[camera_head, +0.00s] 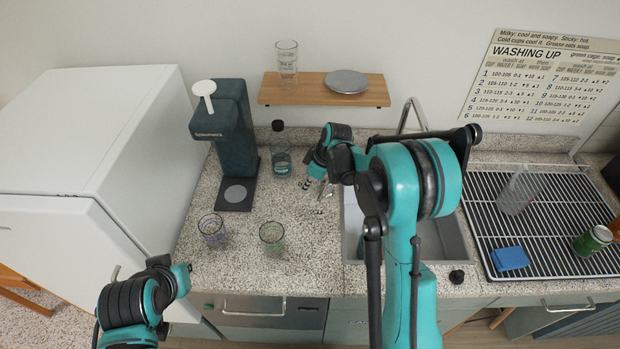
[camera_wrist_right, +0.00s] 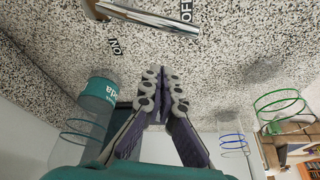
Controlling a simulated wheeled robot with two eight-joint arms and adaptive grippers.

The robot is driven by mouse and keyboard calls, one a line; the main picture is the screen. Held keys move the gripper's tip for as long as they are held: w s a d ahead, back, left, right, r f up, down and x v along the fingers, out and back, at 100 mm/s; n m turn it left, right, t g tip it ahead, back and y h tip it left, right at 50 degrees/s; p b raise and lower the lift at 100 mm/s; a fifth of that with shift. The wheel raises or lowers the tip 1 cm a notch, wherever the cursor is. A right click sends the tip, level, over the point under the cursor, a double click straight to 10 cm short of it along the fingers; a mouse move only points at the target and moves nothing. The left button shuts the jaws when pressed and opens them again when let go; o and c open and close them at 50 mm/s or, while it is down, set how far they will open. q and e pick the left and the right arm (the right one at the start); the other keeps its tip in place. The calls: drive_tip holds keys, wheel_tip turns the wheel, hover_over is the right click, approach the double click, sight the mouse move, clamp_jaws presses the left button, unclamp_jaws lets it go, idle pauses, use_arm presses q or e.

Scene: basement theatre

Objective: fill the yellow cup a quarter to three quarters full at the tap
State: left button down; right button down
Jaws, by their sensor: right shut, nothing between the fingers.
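No cup that looks clearly yellow is in view. A clear cup with blue rings (camera_head: 212,230) and a clear cup with green rings (camera_head: 272,236) stand upright on the counter; the wrist view shows the blue-ringed cup (camera_wrist_right: 232,142) and the green-ringed cup (camera_wrist_right: 280,106). The tap spout (camera_head: 406,112) rises behind the sink (camera_head: 452,242), partly hidden by my right arm. A metal lever (camera_wrist_right: 150,17) lies near ON and OFF marks on the counter. My right gripper (camera_wrist_right: 161,73) is shut and empty, apart from the lever. My left arm shows at lower left, its fingers unseen.
A teal-banded bottle (camera_head: 280,158) and a dark dispenser machine (camera_head: 222,130) stand at the back left. A clear glass (camera_head: 287,58) and a plate (camera_head: 347,81) are on the shelf. The rack (camera_head: 550,215) holds a glass, blue sponge and green can. The front counter between cups and sink is clear.

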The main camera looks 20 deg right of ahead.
sight(322, 195)
drive_tip(key=s+d, duration=0.2)
drive_tip(key=d, duration=0.1)
drive_tip(key=shift+s+f, duration=0.1)
drive_tip(key=shift+s+d+f+n+g+b, duration=0.1)
drive_tip(key=shift+s+d+n+g+b, duration=0.15)
drive_tip(key=shift+n, duration=0.25)
drive_tip(key=shift+s+d+f+n+g+b, duration=0.1)
drive_tip(key=shift+d+n+b, duration=0.25)
drive_tip(key=shift+n, duration=0.15)
drive_tip(key=shift+s+d+r+n+y+b, duration=0.1)
drive_tip(key=shift+s+d+n+y+b, duration=0.2)
drive_tip(key=shift+d, duration=0.15)
drive_tip(key=shift+r, duration=0.1)
